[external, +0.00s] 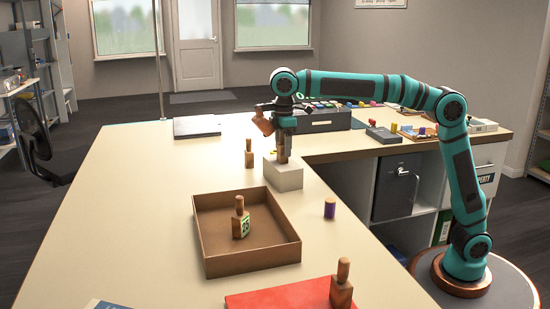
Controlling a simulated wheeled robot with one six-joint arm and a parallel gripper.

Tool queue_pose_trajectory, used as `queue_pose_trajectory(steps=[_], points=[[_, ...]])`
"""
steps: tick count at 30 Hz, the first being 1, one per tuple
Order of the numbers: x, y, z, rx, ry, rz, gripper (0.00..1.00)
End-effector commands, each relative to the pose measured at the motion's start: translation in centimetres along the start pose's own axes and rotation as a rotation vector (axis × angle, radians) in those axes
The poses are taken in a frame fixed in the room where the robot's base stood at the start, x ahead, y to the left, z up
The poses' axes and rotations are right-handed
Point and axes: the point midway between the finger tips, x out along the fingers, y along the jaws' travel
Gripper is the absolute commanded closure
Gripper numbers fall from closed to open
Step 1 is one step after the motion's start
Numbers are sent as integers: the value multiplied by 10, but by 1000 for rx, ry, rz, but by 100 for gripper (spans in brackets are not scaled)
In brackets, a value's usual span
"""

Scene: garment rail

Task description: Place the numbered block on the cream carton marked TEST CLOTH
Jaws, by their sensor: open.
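A pale carton (284,177) stands on the long table below my gripper; no lettering can be read on it. My gripper (283,133) is directly above it, pointing down, with its jaws open. A brown upright piece (283,152) shows between the gripper and the carton top; I cannot tell whether it is a block or a finger. A wooden block with a knob handle and a green numbered label (240,222) stands upright in a brown tray (290,252), well away from my gripper.
A purple cylinder (330,208) stands right of the tray. A dark box (323,120) and small coloured items lie behind.

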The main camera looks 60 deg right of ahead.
Motion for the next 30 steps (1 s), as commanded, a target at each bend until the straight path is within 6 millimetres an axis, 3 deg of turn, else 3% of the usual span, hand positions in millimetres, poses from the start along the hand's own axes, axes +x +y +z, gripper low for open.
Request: queue_pose_trajectory(steps=[5, 18, 24, 30], points=[[-17, 0, 0, 0, 2, 1, 37], [-98, 0, -1, 0, 3, 1, 37], [-116, 0, 0, 0, 0, 0, 37], [-121, 0, 0, 0, 1, 0, 37]])
